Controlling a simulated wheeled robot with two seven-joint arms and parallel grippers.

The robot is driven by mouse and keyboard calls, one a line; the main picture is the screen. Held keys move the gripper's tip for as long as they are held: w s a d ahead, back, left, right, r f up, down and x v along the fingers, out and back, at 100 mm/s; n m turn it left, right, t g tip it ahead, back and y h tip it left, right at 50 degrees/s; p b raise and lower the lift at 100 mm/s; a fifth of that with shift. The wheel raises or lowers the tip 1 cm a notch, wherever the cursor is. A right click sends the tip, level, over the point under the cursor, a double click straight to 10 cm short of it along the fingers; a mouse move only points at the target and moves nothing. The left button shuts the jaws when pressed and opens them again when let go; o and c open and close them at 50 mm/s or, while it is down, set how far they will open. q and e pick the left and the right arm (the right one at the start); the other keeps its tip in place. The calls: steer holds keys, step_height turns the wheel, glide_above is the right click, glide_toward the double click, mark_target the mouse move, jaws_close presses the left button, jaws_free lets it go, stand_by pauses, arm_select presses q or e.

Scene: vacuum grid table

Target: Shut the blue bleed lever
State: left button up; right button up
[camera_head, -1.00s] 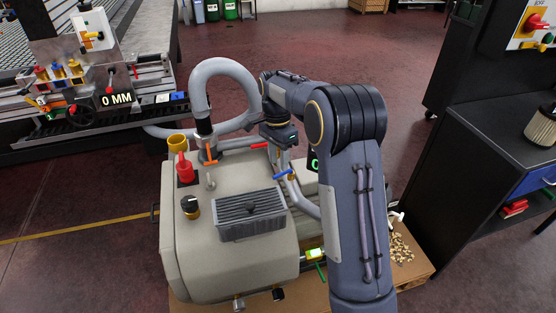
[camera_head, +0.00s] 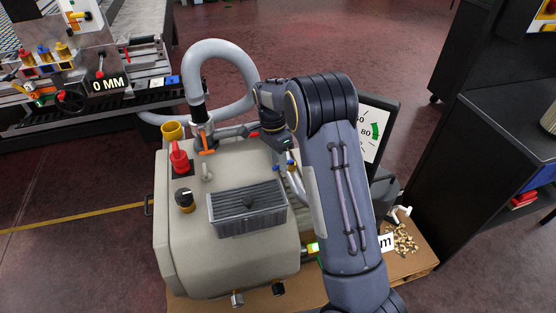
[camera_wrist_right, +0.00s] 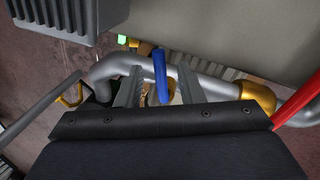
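The blue bleed lever (camera_wrist_right: 160,76) shows in the right wrist view between the two grey fingers of my right gripper (camera_wrist_right: 160,88). It stands in front of a grey pipe (camera_wrist_right: 120,64) with brass fittings. Gaps show on both sides of the lever, so the fingers look open around it and not closed on it. In the head view my right gripper (camera_head: 286,152) is above the pipes at the right of the beige machine (camera_head: 230,262). Only a small blue part of the lever (camera_head: 291,163) shows there; my arm hides much around it. My left gripper is not in view.
A red lever (camera_wrist_right: 300,116) lies close to the right in the wrist view. A ribbed grey block (camera_head: 247,207) sits on the machine top. A red-handled part (camera_head: 179,158) and an orange handle (camera_head: 207,144) stand left. A dial gauge (camera_head: 371,131) is behind my right arm.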

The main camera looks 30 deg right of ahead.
steer(key=shift+f, duration=0.1)
jaws_close()
